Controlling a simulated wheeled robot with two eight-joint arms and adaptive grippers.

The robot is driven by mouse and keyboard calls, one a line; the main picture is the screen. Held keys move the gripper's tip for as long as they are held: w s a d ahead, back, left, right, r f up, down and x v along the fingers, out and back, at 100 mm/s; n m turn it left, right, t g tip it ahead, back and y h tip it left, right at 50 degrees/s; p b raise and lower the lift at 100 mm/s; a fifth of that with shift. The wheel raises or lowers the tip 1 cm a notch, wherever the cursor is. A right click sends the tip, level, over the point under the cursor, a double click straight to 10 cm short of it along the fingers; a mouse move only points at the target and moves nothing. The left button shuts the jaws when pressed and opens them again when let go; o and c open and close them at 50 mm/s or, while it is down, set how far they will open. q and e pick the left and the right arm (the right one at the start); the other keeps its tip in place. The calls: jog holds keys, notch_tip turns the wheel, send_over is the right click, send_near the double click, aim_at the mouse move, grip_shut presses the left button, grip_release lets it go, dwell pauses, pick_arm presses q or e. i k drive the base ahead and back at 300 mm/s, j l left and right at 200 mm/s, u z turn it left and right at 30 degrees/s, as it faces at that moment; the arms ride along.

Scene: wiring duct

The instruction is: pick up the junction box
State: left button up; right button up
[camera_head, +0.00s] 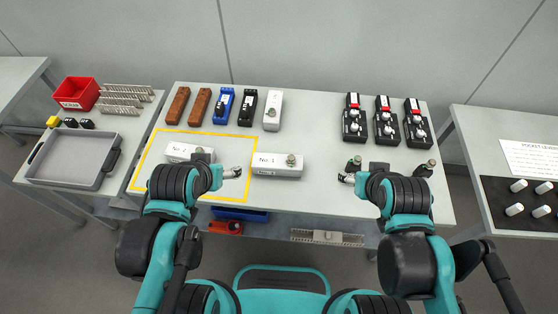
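No box can be read as a junction box for sure. White boxes with a round knob are the likeliest: one marked "No." (276,165) lies right of the yellow outline, and another (181,152) lies inside it, partly behind my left arm. A third white box (273,110) stands in the back row. My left gripper (238,172) is over the table, just left of the front white box, apparently apart from it. My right gripper (343,178) is over the front of the table, beside a small dark green-topped part (354,164). Finger opening is too small to tell.
Brown blocks (178,105), a blue block (223,104) and a black block (247,107) stand in the back row. Black units with red tops (386,121) stand at right. A grey tray (75,158) and red bin (77,93) are on the left table. The table's middle is clear.

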aim_at(263, 163)
jog(key=i+j+z, duration=0.1)
jog(key=j+z, duration=0.15)
jog(key=i+j+z, duration=0.2)
jog(key=j, duration=0.2)
jog(key=j+z, duration=0.25)
jog(key=j, duration=0.05)
